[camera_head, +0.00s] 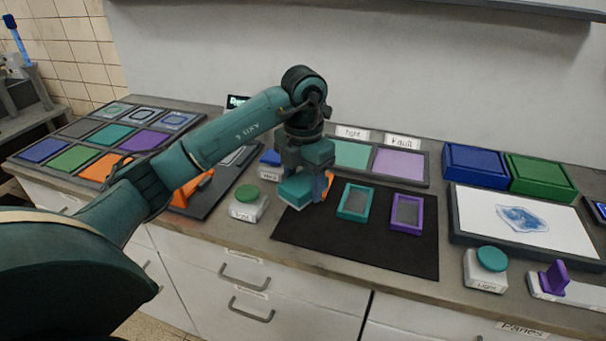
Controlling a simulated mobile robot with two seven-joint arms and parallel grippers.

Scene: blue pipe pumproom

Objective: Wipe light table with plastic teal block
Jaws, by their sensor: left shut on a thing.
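The light table (478,215) is a white panel in a dark frame at the right of the counter, with a blue smear (522,218) on its surface. My left gripper (305,172) points down over the left part of the black mat, well to the left of the light table. It is shut on a teal block (297,191), whose upper part the gripper partly covers. I cannot tell whether the block touches the mat. My right gripper is out of view.
The black mat (385,253) holds a teal frame (345,216) and a purple frame (420,228). Blue (475,165) and green (540,175) boxes stand behind the light table. A teal-topped button (491,259) and a purple piece (554,278) stand in front. A coloured tile tray (90,135) lies left.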

